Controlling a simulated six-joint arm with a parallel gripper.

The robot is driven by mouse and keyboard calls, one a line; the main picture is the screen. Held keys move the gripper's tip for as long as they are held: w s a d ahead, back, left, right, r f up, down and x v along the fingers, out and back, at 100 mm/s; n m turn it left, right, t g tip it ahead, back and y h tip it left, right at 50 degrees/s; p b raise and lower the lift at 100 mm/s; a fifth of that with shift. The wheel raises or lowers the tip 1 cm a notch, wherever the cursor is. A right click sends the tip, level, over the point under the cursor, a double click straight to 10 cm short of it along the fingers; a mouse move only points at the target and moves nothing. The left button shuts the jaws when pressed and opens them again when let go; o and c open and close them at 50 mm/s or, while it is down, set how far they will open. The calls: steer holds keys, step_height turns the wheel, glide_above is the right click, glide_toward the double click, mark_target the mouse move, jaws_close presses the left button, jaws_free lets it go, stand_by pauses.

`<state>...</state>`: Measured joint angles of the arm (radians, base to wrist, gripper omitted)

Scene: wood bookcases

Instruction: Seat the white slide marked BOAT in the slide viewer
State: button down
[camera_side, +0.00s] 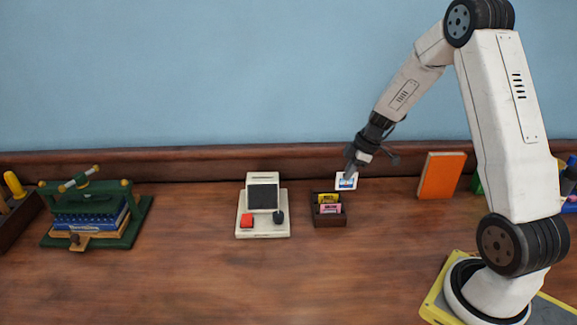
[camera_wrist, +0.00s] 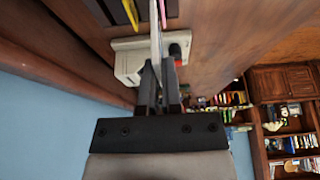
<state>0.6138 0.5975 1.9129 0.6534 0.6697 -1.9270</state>
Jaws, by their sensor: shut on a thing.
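My gripper (camera_side: 353,171) is shut on a white slide (camera_side: 346,183) with a small blue picture on it; the lettering is too small to read. The slide is held just above and behind the dark slide box (camera_side: 330,221). In the wrist view the slide (camera_wrist: 155,40) shows edge-on between the fingers of my gripper (camera_wrist: 158,85). The cream slide viewer (camera_side: 264,226) stands left of the box, with a dark screen, a red button and a dark knob. It also shows in the wrist view (camera_wrist: 127,62), partly hidden behind the slide and fingers.
The slide box holds a yellow slide (camera_side: 327,198) and a pink slide (camera_side: 330,209). A green press (camera_side: 90,214) with blue books stands at the left. An orange book (camera_side: 441,176) leans at the back right. The table front is clear.

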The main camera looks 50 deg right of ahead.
steer(key=shift+s+a+r, duration=0.25)
steer(key=shift+s+r, duration=0.1)
steer(key=shift+s, duration=0.35)
steer(key=shift+s+a+r, duration=0.3)
steer(key=shift+s, duration=0.4)
steer(key=shift+s+a+r, duration=0.25)
steer(key=shift+s+r, duration=0.1)
steer(key=shift+s, duration=0.35)
steer(key=shift+w, duration=0.15)
steer(key=w, duration=0.1)
steer(key=r, duration=0.2)
glide_above(262, 196)
steer(key=w+d, duration=0.4)
steer(key=shift+s+d+f, duration=0.1)
steer(key=shift+f, duration=2.45)
steer(key=shift+s+d+f, duration=0.1)
steer(key=shift+f, duration=2.4)
steer(key=shift+f, duration=0.15)
steer(key=c, duration=0.8)
jaws_free()
